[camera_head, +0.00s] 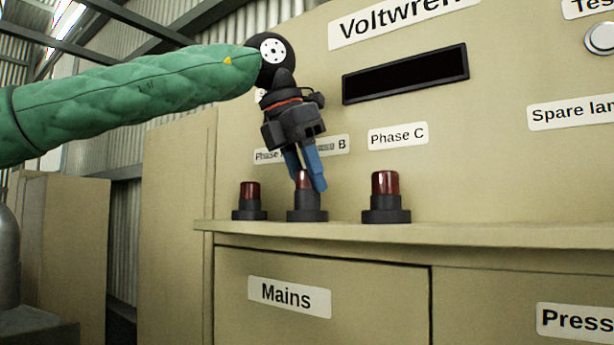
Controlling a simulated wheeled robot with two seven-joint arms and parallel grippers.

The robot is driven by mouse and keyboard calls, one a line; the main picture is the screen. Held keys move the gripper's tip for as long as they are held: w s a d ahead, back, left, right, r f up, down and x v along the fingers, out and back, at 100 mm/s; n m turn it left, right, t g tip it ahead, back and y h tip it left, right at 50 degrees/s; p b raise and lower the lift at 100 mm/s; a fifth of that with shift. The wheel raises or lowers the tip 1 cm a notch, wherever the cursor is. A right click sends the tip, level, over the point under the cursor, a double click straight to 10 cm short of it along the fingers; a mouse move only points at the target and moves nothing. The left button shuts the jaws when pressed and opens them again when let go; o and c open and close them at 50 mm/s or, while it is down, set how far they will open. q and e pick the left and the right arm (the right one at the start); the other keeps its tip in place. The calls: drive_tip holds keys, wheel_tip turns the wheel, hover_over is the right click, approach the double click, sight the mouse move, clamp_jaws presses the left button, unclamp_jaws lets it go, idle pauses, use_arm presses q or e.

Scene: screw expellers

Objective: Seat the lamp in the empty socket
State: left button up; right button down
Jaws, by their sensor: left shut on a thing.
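My left gripper (307,183) reaches down from above with its blue fingers shut on a dark red lamp (303,180). The lamp is upright at the middle black socket (307,214), under the partly hidden Phase B label. The fingers cover part of the lamp, and I cannot tell whether it is fully down in the socket. The left socket (249,214) holds a red lamp (250,190). The right socket (386,215), below the Phase C label (398,136), holds another red lamp (385,183). My right gripper is not in view.
The sockets stand in a row on a narrow beige ledge (470,236) in front of an upright panel with a dark display window (405,74). A round button (600,38) and a Spare lamp label (572,111) are at the right. The ledge right of Phase C is clear.

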use_arm(q)
drive_tip(key=shift+f+b, duration=0.1)
drive_tip(key=shift+b, duration=0.2)
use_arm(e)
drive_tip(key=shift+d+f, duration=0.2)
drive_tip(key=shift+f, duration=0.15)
use_arm(q)
drive_tip(key=shift+f, duration=0.15)
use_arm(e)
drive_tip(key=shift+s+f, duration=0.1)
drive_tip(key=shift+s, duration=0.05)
use_arm(q)
drive_tip(key=shift+f+b, duration=0.4)
drive_tip(key=shift+b, duration=0.05)
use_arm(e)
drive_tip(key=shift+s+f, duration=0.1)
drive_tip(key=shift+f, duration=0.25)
use_arm(q)
drive_tip(key=o, duration=0.7)
drive_tip(key=shift+o, duration=0.2)
drive_tip(key=shift+r, duration=0.1)
drive_tip(key=p+v, duration=0.4)
drive_tip(key=v, duration=0.7)
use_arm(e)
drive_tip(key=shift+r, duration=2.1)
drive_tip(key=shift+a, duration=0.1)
